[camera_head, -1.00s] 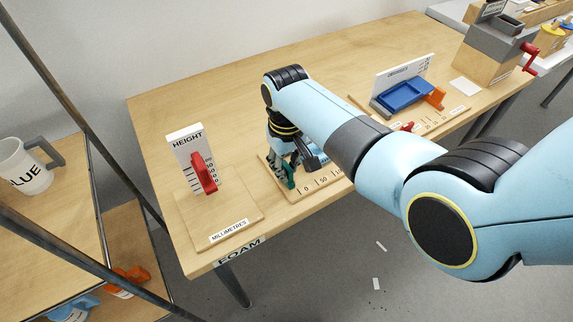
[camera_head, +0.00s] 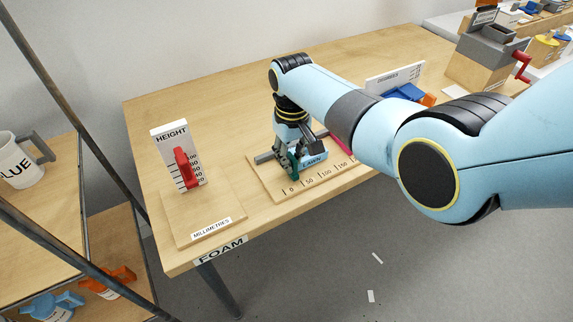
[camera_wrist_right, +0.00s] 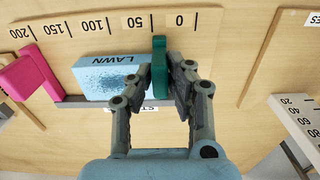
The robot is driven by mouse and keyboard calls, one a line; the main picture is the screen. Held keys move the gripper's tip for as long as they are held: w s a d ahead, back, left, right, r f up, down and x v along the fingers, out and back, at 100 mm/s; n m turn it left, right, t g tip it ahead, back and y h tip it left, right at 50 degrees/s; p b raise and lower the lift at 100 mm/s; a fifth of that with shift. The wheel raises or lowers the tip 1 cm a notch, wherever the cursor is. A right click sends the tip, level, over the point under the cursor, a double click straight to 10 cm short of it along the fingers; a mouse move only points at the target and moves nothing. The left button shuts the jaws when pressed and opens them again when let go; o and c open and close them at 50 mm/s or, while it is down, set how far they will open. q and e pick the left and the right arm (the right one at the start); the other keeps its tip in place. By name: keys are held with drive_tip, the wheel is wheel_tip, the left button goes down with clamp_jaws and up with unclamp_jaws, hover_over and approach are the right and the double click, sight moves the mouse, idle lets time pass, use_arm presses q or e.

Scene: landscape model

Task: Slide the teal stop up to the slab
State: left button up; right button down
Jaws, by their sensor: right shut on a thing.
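The teal stop (camera_wrist_right: 159,66) stands on the ruled board (camera_head: 270,186), between the 0 and 50 marks. My right gripper (camera_head: 290,168) is shut on the stop, and its fingers also show in the right wrist view (camera_wrist_right: 167,85). The pale blue speckled slab (camera_wrist_right: 108,78), marked LAWN, lies beside the stop on the board. Its end is right by the stop; I see no clear gap, but a finger partly covers the place. In the head view the slab (camera_head: 315,160) is partly hidden by the gripper. My left gripper is not in view.
A grey rail (camera_wrist_right: 65,101) runs along the board. A height gauge (camera_head: 172,150) with a red slider stands left on the table. A blue tray (camera_head: 405,93) is behind my arm.

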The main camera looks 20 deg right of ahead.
sight(292, 157)
drive_tip(key=c, duration=1.6)
unclamp_jaws()
drive_tip(key=shift+o, duration=1.6)
drive_tip(key=shift+r, duration=0.1)
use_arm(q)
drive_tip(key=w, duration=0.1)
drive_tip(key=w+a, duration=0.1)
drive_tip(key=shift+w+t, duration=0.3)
use_arm(e)
wheel_tip(292, 157, up, 12)
